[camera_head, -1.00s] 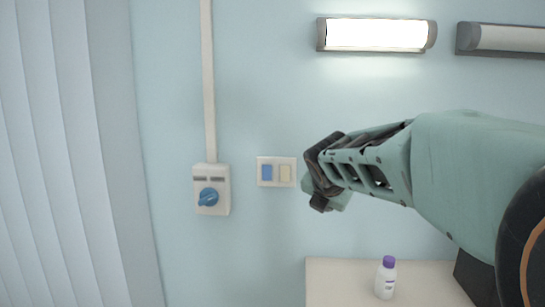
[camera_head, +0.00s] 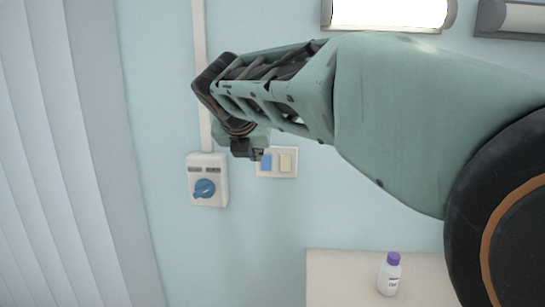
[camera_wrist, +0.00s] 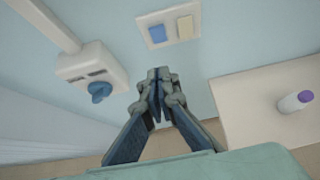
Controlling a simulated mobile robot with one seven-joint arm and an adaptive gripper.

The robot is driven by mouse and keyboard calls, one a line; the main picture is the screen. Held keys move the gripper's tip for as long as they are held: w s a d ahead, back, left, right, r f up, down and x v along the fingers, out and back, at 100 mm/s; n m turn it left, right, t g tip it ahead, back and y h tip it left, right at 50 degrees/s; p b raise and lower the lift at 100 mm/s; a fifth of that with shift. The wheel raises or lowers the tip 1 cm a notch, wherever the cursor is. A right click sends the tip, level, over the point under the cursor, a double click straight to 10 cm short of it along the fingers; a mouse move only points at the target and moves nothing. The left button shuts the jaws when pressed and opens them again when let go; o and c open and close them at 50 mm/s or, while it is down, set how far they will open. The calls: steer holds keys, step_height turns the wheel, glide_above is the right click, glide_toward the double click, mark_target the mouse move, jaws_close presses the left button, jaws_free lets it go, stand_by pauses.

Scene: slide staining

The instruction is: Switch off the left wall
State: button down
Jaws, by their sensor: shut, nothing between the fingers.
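A white switch plate (camera_head: 293,164) is on the pale blue wall. It has a blue rocker (camera_head: 266,162) on the left and a cream rocker (camera_head: 285,162) on the right. In the wrist view the blue rocker (camera_wrist: 157,34) and cream rocker (camera_wrist: 185,27) show above my fingertips. My gripper (camera_head: 247,150) is shut and empty, in front of the wall beside the upper left of the plate. It overlaps the plate's left edge in the head view; whether it touches cannot be told. The left wall lamp (camera_head: 388,12) is lit.
A white box with a blue rotary knob (camera_head: 204,188) is left of the plate, with a conduit (camera_head: 199,30) above it. A second, unlit lamp (camera_head: 515,18) is at the upper right. A purple-capped white bottle (camera_head: 389,277) stands on a table (camera_head: 335,280) below.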

glide_toward(264, 162)
step_height(264, 162, down, 5)
steer(key=shift+w+d+r+p, duration=0.1)
steer(key=shift+w+r+p, duration=0.1)
steer(key=shift+w, duration=0.55)
steer(key=shift+w+d+r+p, duration=0.1)
steer(key=shift+w+r, duration=0.1)
steer(key=shift+w, duration=0.55)
steer(key=shift+w+r+p, duration=0.1)
steer(key=shift+w+r, duration=0.15)
steer(key=shift+w, duration=0.55)
